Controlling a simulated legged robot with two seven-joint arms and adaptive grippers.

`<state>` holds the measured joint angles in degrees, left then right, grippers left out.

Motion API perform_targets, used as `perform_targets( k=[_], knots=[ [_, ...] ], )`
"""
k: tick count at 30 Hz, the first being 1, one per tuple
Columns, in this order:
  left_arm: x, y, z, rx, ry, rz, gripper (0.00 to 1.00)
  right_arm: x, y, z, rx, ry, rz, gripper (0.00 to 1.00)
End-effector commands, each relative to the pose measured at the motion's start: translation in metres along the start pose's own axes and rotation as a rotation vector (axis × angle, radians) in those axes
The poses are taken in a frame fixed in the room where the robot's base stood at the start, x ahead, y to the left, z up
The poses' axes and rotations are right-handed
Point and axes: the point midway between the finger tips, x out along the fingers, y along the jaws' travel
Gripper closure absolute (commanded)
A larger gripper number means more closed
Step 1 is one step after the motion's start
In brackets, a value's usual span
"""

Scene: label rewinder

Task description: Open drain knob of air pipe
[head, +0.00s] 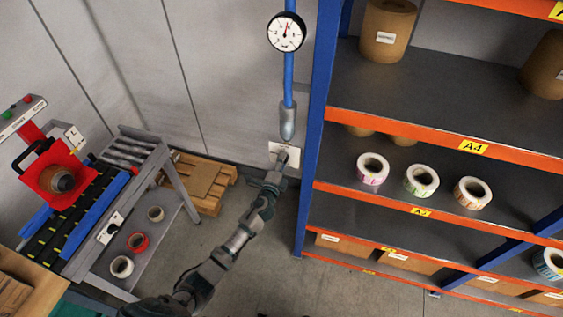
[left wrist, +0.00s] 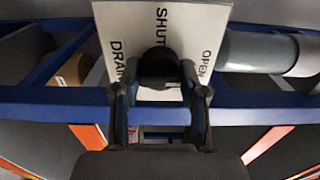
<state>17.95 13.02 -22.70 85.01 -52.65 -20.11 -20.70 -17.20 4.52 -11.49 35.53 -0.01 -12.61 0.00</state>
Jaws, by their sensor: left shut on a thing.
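The blue air pipe (head: 288,75) runs down the wall beside the shelf, through a white round gauge (head: 286,31), to a grey end piece (head: 287,122). Below it is a white label plate (head: 292,149). In the left wrist view the plate (left wrist: 211,24) reads DRAIN, SHUT and OPEN. The black drain knob (left wrist: 158,66) sits in front of the plate, by the word SHUT. My left gripper (head: 282,160) is at the plate, and its fingertips (left wrist: 160,92) are shut on the knob. In the head view the gripper hides the knob. My right gripper is not in view.
A blue and orange shelf (head: 430,135) with label rolls and brown rolls stands close to the right of the pipe. The rewinder machine (head: 85,195) is at the left. A wooden pallet (head: 203,180) lies by the wall. The floor between them is mostly clear.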

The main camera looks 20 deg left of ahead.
Motion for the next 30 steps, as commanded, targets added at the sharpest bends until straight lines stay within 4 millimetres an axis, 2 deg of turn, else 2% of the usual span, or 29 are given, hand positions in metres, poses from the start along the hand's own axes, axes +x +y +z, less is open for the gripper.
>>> perform_targets(
  k=[9,10,12,13,23,26,30],
  knots=[
    [0.0,0.002,-0.001,0.003,0.001,0.003,0.92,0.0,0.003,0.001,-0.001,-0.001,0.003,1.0],
    [0.0,0.002,-0.001,0.003,0.001,0.003,0.55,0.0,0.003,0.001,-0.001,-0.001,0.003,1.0],
    [0.0,0.002,-0.001,0.003,0.001,0.003,0.38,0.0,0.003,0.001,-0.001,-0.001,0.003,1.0],
    [0.0,0.002,-0.001,0.003,0.001,0.003,0.32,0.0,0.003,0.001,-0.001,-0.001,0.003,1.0],
    [-0.003,0.001,0.0,0.002,0.001,0.001,0.32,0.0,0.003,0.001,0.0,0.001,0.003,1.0],
    [-0.013,0.002,0.0,0.002,0.001,0.001,0.32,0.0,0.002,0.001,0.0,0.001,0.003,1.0],
    [-0.041,0.003,-0.001,0.001,0.002,0.003,0.32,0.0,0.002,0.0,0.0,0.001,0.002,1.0]
  ],
)
